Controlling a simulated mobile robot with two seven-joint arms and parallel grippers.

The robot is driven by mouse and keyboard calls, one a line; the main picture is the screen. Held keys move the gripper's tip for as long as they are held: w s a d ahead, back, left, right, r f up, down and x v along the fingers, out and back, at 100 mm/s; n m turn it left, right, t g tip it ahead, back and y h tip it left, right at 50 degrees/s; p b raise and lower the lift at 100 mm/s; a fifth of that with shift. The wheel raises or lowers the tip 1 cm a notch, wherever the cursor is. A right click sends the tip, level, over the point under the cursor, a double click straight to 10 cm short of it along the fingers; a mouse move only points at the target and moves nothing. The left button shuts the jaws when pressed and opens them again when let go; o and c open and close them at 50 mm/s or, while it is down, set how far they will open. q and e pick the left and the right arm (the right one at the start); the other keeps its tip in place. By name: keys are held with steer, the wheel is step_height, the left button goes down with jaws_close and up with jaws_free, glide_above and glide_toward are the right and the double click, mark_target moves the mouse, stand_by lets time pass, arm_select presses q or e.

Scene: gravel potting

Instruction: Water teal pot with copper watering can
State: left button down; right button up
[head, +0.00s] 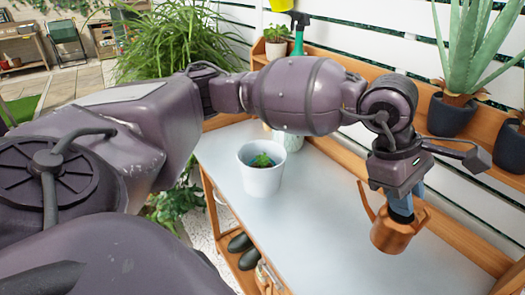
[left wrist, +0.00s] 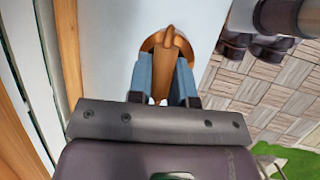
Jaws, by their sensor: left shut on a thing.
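A copper watering can (head: 390,238) is held by my left gripper (head: 402,205) over the right part of the potting table, its thin spout pointing up and left. My left gripper is shut on it; in the left wrist view the can (left wrist: 166,42) shows between the blue fingers (left wrist: 162,85). I cannot tell whether the can touches the table. A pale teal pot (head: 293,141) stands toward the back of the table, partly hidden by a white pot and my arm. My right gripper is not in view.
A white pot (head: 262,180) with a small green plant stands on the grey table (head: 330,225). Potted plants, including a dark pot (head: 450,117) with aloe, and a green spray bottle (head: 299,38) stand on the wooden back shelf. The tabletop between the white pot and can is clear.

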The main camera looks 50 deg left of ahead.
arm_select(q)
steer(key=shift+r+p, duration=0.3)
steer(key=shift+r, duration=1.95)
steer(key=shift+r+p, duration=0.4)
steer(key=shift+r, duration=0.15)
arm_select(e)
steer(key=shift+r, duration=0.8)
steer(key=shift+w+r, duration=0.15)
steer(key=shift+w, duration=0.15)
